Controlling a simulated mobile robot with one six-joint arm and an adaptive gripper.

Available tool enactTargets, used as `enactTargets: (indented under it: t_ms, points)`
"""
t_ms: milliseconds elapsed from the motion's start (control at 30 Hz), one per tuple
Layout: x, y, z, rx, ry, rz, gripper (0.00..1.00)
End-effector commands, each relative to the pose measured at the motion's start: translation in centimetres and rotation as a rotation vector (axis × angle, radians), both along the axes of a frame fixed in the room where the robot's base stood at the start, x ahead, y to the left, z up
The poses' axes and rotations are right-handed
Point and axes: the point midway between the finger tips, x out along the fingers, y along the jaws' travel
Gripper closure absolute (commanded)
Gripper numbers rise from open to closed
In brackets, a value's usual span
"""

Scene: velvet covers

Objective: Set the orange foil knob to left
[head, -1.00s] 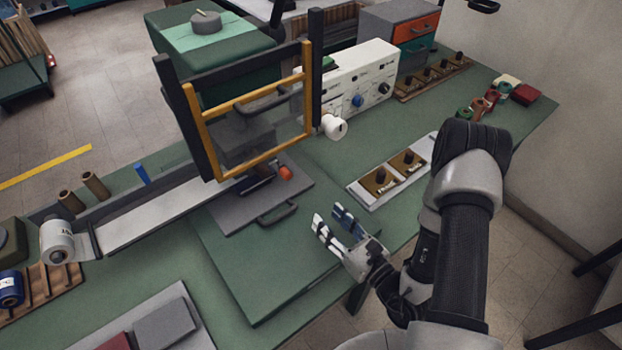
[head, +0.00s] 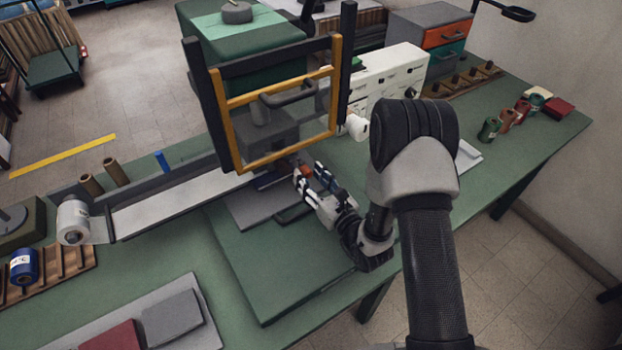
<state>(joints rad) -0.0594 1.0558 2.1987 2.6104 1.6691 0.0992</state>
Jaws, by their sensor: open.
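The orange knob (head: 306,171) sits low at the front of the foil press (head: 262,135), below the yellow-framed guard (head: 236,117). Only a small part of it shows, and I cannot tell which way it points. My gripper (head: 311,177) is open, with its two fingertips around or just in front of the knob. I cannot tell whether they touch it. The fingers partly cover the knob.
A white control box (head: 388,80) stands behind the press, partly hidden by my arm. A white roll (head: 356,127) sticks out right of the guard. A handled grey plate (head: 250,208) lies below. Several spools (head: 489,129) stand at the right. The green board (head: 290,255) in front is clear.

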Motion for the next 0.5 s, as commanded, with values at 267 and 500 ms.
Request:
enactTargets:
  t_ms: [267, 500]
  points:
    - [0.07, 0.06, 0.0, -0.001, 0.001, 0.0, 0.58]
    - [0.05, 0.04, -0.02, -0.001, 0.001, 0.0, 0.74]
